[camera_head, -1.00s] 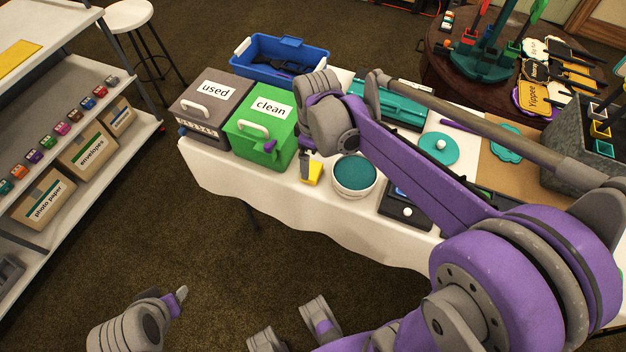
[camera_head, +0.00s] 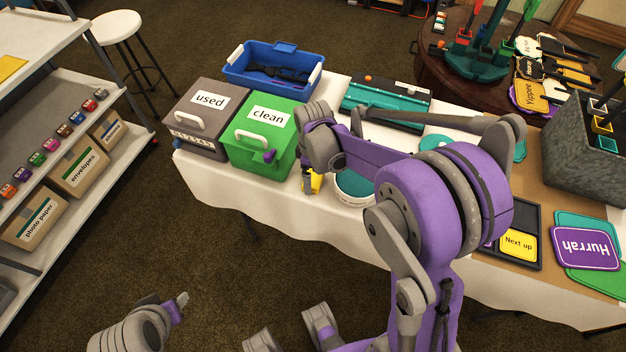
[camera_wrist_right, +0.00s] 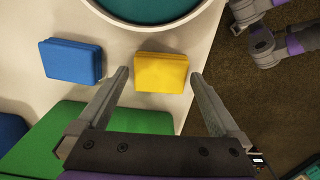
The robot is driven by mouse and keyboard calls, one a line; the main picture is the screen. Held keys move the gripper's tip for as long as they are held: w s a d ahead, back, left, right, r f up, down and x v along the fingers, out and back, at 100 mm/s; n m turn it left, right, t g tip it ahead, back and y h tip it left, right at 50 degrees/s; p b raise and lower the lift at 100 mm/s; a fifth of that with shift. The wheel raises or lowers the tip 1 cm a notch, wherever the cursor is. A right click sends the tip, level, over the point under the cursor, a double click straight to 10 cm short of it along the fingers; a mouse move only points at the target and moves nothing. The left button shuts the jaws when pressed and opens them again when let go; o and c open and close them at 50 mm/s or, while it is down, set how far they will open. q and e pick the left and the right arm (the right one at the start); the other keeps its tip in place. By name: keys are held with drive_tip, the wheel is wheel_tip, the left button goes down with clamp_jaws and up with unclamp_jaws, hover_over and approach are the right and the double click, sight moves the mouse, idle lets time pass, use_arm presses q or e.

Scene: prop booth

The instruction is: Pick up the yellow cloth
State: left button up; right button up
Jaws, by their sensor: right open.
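The yellow cloth (camera_head: 317,182) is a small folded pad on the white-covered table, near its front edge, between the green box and the round bowl. In the right wrist view the yellow cloth (camera_wrist_right: 162,73) shows between the fingertips of my open right gripper (camera_wrist_right: 159,75), with a gap on each side. In the head view my right gripper (camera_head: 308,181) is at the cloth and partly covers it; its height above the table is hard to tell. My left gripper (camera_head: 176,308) is low at the left, away from the table; its opening is unclear.
A folded blue cloth (camera_wrist_right: 70,61) lies beside the yellow one. The white bowl (camera_head: 353,196) with a teal inside stands close by. The green "clean" box (camera_head: 253,150) and grey "used" box (camera_head: 199,130) stand left, with a blue bin (camera_head: 275,66) behind.

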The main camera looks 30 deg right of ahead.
sight(313, 178)
drive_tip(key=shift+f, duration=0.4)
drive_tip(key=shift+c, duration=0.3)
drive_tip(key=c, duration=1)
wheel_tip(313, 178, up, 10)
drive_tip(key=shift+r+p, duration=0.1)
drive_tip(key=shift+p, duration=0.45)
drive_tip(key=shift+c, duration=0.2)
